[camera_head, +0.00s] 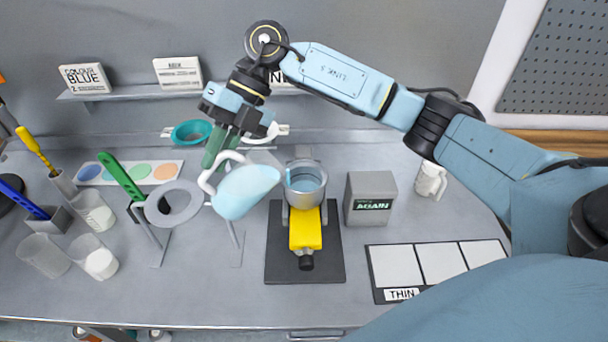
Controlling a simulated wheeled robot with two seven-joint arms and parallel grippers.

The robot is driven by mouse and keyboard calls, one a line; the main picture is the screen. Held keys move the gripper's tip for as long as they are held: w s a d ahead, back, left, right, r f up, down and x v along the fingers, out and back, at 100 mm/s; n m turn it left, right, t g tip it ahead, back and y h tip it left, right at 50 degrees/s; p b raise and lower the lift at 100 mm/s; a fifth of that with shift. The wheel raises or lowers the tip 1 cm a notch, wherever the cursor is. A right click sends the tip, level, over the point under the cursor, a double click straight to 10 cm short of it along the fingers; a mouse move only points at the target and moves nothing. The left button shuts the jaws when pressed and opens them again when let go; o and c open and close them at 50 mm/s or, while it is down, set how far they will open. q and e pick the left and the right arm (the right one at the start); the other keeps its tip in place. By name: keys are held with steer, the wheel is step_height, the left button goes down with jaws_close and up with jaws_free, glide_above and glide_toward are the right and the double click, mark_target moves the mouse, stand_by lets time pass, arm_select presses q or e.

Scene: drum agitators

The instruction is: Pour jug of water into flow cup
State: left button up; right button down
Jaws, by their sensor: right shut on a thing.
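My right gripper (220,150) has green fingers and reaches down from the upper middle. It is shut on the white handle of the jug (244,191). The jug is held above the bench and tilted toward the right, with pale blue water showing in its wide mouth. The flow cup (306,199) is a grey metal cup just right of the jug, on a stand with a yellow body and a dark base. Pale blue shows inside the cup. A small teal streak shows at the cup's left rim, between it and the jug's lip. My left gripper is not in view.
A grey ring holder (174,203) stands left of the jug. A grey box marked AGAIN (369,198) stands right of the cup. A panel tray (434,250) lies at the right, near a white mug (430,180). Clear beakers (45,256) stand at the left.

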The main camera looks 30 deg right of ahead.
mark_target(212, 191)
steer(key=shift+w+d, duration=0.35)
steer(key=shift+d, duration=0.1)
steer(key=shift+s+a+r, duration=0.15)
steer(key=shift+s+a, duration=0.15)
steer(key=shift+a, duration=0.05)
steer(key=shift+w+d, duration=0.25)
steer(key=shift+d, duration=0.2)
steer(key=shift+a, duration=0.1)
steer(key=shift+a+f+h+p, duration=0.45)
steer(key=shift+a+h+p, duration=0.15)
steer(key=shift+a+p, duration=0.25)
steer(key=shift+w+a+f+m+h, duration=0.15)
steer(key=shift+a+f+h, duration=0.25)
steer(key=shift+f, duration=0.2)
steer(key=shift+w+a+f+m+h, duration=0.15)
steer(key=shift+a+f+h, duration=0.15)
steer(key=shift+a+f, duration=0.25)
steer(key=shift+w+f, duration=0.1)
steer(key=shift+f+g, duration=0.1)
steer(key=shift+g, duration=0.2)
steer(key=shift+w+a+f+m+g+h, duration=0.2)
steer(key=shift+a+f+h, duration=0.15)
steer(key=shift+a+h, duration=0.5)
steer(key=shift+w+a+f+m+g+h, duration=0.25)
steer(key=shift+a+f+h, duration=0.15)
steer(key=shift+a+h, duration=0.5)
steer(key=shift+w+a+f+m+g+h, duration=0.2)
steer(key=shift+a+f+h, duration=0.15)
steer(key=shift+a+h, duration=0.5)
